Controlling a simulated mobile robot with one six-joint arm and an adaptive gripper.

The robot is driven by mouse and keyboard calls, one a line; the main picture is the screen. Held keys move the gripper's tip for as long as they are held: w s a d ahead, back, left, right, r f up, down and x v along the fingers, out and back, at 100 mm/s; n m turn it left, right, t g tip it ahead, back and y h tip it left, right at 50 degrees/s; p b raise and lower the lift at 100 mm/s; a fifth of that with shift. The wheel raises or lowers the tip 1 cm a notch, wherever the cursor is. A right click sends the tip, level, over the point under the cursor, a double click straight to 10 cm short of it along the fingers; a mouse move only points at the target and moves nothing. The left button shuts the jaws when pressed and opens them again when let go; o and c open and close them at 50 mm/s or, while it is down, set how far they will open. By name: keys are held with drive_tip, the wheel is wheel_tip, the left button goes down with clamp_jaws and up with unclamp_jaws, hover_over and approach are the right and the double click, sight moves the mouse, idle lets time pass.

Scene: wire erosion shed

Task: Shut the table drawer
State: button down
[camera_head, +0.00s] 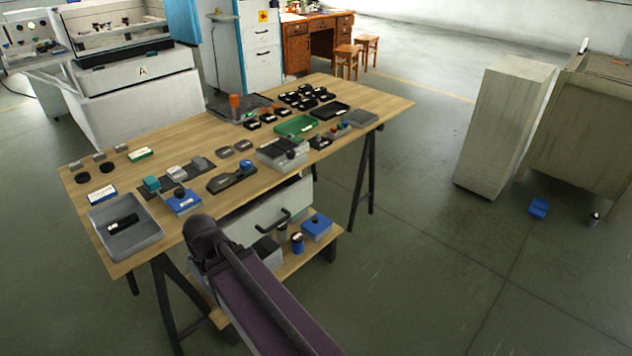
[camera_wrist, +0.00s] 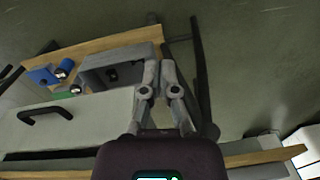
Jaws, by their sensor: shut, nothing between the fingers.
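The table drawer (camera_head: 262,217) hangs under the front edge of the wooden table (camera_head: 345,140). Its pale grey front carries a black bar handle (camera_head: 272,221). A dark gap shows between the front and the tabletop; how far the drawer stands out is hard to tell. In the wrist view, which looks upside down, the drawer front (camera_wrist: 90,128) and handle (camera_wrist: 45,112) are at the left. My gripper (camera_wrist: 162,72) is shut and empty, beside the end of the drawer front in that picture; I cannot tell whether it touches. In the head view my arm hides my gripper.
A low wooden shelf (camera_head: 318,248) under the table holds a blue box (camera_head: 317,227), a grey box (camera_wrist: 98,75) and small containers. Dark trestle legs (camera_head: 365,190) stand at both ends. Tools and trays cover the tabletop. The floor right of the table is clear up to a cabinet (camera_head: 505,125).

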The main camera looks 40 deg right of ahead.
drive_tip(key=w+d+f+m+t+y+b, duration=0.1)
drive_tip(key=w+d+m+t+y+b, duration=0.1)
drive_tip(key=d+m, duration=0.4)
drive_tip(key=w+d+f+m+t+y+b, duration=0.2)
drive_tip(key=w+d+m+b, duration=0.3)
drive_tip(key=d, duration=0.3)
drive_tip(key=w+d+f+m+t+y+b, duration=0.1)
drive_tip(key=w+d+f+m+t+b, duration=0.1)
drive_tip(key=d, duration=0.6)
drive_tip(key=shift+w+m+t+y+b, duration=0.2)
drive_tip(key=shift+w+m+t+b, duration=0.15)
drive_tip(key=shift+m+t+b, duration=0.6)
drive_tip(key=shift+w+m+t+y+b, duration=0.2)
drive_tip(key=shift+w+m+t+b, duration=0.25)
drive_tip(key=shift+m, duration=1)
drive_tip(key=m+t+h+b, duration=0.5)
drive_tip(key=m+t+b, duration=0.4)
drive_tip(key=m, duration=0.8)
approach(311, 177)
drive_tip(key=s, duration=0.6)
drive_tip(key=shift+s+d+f, duration=0.1)
drive_tip(key=shift+d, duration=0.2)
drive_tip(key=w, duration=0.9)
drive_tip(key=w+a, duration=0.1)
drive_tip(key=w, duration=0.4)
drive_tip(key=shift+w, duration=0.1)
